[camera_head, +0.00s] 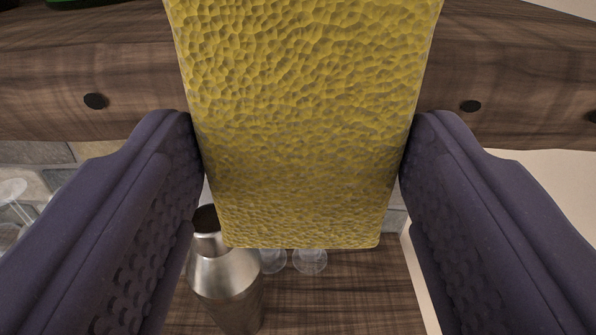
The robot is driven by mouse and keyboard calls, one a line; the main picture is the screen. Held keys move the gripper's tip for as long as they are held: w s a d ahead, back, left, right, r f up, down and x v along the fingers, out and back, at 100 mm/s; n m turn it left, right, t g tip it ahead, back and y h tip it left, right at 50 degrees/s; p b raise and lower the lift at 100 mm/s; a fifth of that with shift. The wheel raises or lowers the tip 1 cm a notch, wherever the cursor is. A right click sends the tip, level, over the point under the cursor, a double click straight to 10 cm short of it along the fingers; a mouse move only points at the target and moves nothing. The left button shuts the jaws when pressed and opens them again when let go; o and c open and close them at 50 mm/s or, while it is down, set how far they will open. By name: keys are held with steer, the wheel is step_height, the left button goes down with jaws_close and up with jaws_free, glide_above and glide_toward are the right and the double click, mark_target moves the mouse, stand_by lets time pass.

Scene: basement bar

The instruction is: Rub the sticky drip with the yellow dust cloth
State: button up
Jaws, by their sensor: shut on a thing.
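The yellow dust cloth (305,110) is a textured yellow block-like piece that fills the upper middle of the view. My gripper (303,150) is shut on it, with one dark purple finger against its left side and one against its right side. The cloth runs up past the top edge of the view and hides what lies behind it. I cannot see a sticky drip.
A dark wooden beam or shelf edge (90,60) with round dark studs crosses behind the cloth. Below, a metal shaker (227,275) and glasses (310,261) stand on a wooden surface (340,305). More glassware (14,195) shows at the far left.

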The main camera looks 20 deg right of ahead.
steer(key=shift+b+v, duration=1.55)
steer(key=shift+v, duration=1.4)
steer(key=b+v, duration=0.2)
steer(key=v, duration=0.1)
steer(key=shift+w, duration=0.1)
